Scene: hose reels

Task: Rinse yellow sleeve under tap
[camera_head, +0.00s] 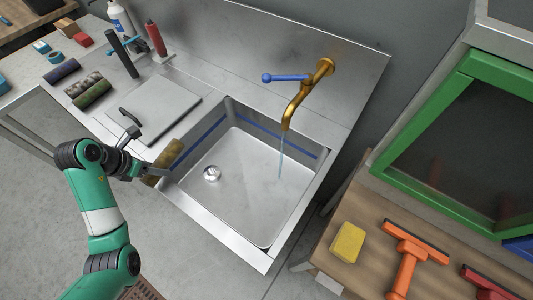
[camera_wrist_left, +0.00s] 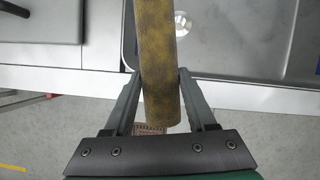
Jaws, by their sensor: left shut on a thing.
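My left gripper (camera_head: 150,174) is shut on the yellow sleeve (camera_head: 166,160), a cylinder mottled with dark dirt, held over the left rim of the sink. In the left wrist view the yellow sleeve (camera_wrist_left: 160,60) stands between the two fingers of my left gripper (camera_wrist_left: 160,85), with its far end out of view. The brass tap (camera_head: 293,105) with a blue lever (camera_head: 283,78) runs a thin stream of water (camera_head: 281,165) into the steel sink (camera_head: 240,240). The sleeve is apart from the stream, to its left. My right gripper is not in view.
A grey lid with a black handle (camera_head: 165,112) lies left of the sink. At right, a wooden table holds a yellow sponge (camera_head: 347,243) and an orange squeegee (camera_head: 408,262). The sink's inside is open.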

